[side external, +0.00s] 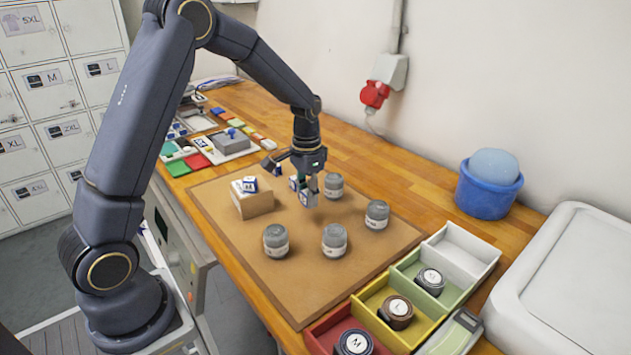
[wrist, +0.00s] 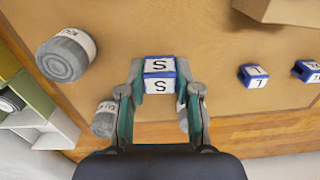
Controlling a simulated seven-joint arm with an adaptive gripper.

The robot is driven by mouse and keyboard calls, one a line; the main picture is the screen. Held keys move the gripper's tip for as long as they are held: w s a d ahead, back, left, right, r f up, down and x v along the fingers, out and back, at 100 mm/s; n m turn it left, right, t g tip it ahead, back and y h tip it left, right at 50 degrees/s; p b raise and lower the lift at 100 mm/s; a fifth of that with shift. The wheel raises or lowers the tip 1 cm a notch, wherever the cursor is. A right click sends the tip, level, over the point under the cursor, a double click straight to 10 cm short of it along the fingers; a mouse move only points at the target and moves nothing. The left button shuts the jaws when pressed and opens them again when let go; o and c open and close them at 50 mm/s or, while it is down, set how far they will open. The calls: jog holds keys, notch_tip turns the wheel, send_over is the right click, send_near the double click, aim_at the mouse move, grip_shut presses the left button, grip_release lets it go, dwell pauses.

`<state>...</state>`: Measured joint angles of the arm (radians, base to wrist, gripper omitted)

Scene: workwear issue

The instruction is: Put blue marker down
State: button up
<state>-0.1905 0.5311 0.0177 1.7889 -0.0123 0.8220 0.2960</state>
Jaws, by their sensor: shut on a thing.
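A blue marker (wrist: 159,76), a small blue block with white faces lettered S, is between the fingertips of my gripper (wrist: 160,84) in the wrist view. In the side view my gripper (side external: 305,190) points down over the brown mat (side external: 225,215), shut on this marker (side external: 308,199). The fingers partly hide it there, and I cannot tell whether it touches the mat. Two similar blue markers, one lettered L (wrist: 253,76) and another (wrist: 308,70), lie to its right in the wrist view. Another blue marker (side external: 250,184) sits on a cardboard box (side external: 254,206).
A coloured compartment tray (side external: 480,250) with dark rolls is at the right. The mat's front left is clear.

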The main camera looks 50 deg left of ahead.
jog(key=shift+m, duration=0.4)
jog(key=s+r, duration=0.2)
jog(key=s, duration=0.2)
jog(key=s+d+r, duration=0.1)
jog(key=s+r, duration=0.2)
jog(key=s, duration=0.1)
jog(key=s+r, duration=0.2)
jog(key=s, duration=0.2)
jog(key=shift+d+r, duration=0.25)
jog(key=shift+d, duration=0.1)
jog(key=s+a+r+n, duration=0.1)
jog(key=s+a+r, duration=0.45)
jog(key=a, duration=0.35)
send_over(259, 182)
jog(key=shift+n, duration=0.4)
jog(key=f, duration=0.7)
jog(key=shift+s+d+f, duration=0.1)
jog(key=shift+s+f, duration=0.25)
jog(key=shift+s, duration=0.05)
jog(key=shift+w+f, duration=0.3)
jog(key=shift+f, duration=0.1)
jog(key=shift+w+a+f, duration=0.1)
jog(key=shift+a+f, duration=0.1)
jog(key=shift+f, duration=1.45)
jog(key=shift+f, duration=0.1)
jog(key=o, duration=0.7)
jog(key=shift+o, duration=0.2)
